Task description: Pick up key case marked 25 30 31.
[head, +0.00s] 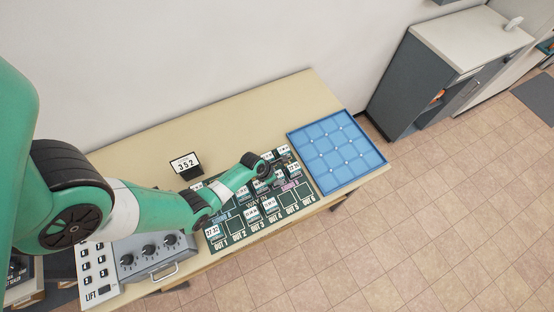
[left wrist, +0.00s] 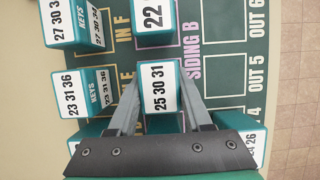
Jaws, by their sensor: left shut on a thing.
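The key case marked 25 30 31 (left wrist: 158,90) is in the middle of the left wrist view, a teal case with a white label. My left gripper (left wrist: 158,105) has its two grey fingers on either side of this case and is shut on it. In the head view my left gripper (head: 272,174) is over the back right part of the dark green board (head: 238,232), and the case is too small to read there. I cannot tell whether the case is lifted off the board. My right gripper is not in view.
Other key cases stand close by, such as 23 31 36 (left wrist: 72,93) and 27 30 3- (left wrist: 60,24). A blue compartment tray (head: 335,152) lies right of the board. A small 352 sign (head: 186,164) stands behind it, and a grey control box (head: 150,250) sits left. The table's back is clear.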

